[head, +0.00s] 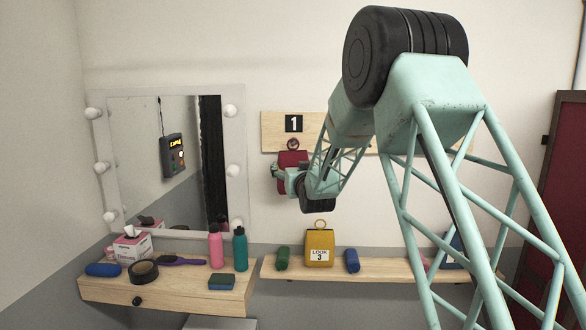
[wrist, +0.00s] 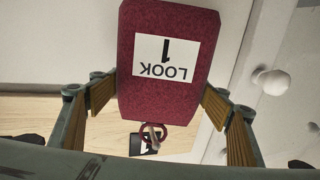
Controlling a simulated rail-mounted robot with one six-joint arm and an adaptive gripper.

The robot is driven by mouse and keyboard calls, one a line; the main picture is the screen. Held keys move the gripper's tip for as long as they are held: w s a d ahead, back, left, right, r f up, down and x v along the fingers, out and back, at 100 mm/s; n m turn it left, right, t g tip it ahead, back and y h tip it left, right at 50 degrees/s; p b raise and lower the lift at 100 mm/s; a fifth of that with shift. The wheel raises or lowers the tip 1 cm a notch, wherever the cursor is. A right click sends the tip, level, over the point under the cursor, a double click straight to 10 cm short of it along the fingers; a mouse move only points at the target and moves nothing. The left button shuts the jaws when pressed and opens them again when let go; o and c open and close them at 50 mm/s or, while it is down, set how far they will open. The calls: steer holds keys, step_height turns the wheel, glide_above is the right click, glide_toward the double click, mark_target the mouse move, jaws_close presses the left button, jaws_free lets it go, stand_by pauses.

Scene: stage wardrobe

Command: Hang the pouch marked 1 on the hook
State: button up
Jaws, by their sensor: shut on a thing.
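The dark red pouch (head: 291,158) is held up at the wall board, below the black plate marked 1 (head: 293,123). In the wrist view the pouch (wrist: 168,90) appears upside down with its white LOOK 1 label facing me. My gripper (wrist: 160,88) is shut on the pouch's two sides; in the head view my gripper (head: 289,169) is partly hidden behind my arm. The pouch's ring (wrist: 152,138) overlaps a metal hook peg (wrist: 151,133), which shows inside the ring's outline. I cannot tell for sure whether the peg passes through it.
The wooden board (head: 272,131) extends right behind my arm, which hides much of it. Below, a shelf (head: 335,269) holds a yellow pouch marked 3 (head: 319,248) and small rolls.

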steer(key=shift+w+f+b, duration=0.2)
steer(key=shift+w+b, duration=0.1)
steer(key=shift+b, duration=0.15)
steer(key=shift+b, duration=0.35)
stand_by(0.4)
steer(key=o, duration=1)
steer(key=shift+f, duration=0.1)
steer(key=shift+v, duration=5.95)
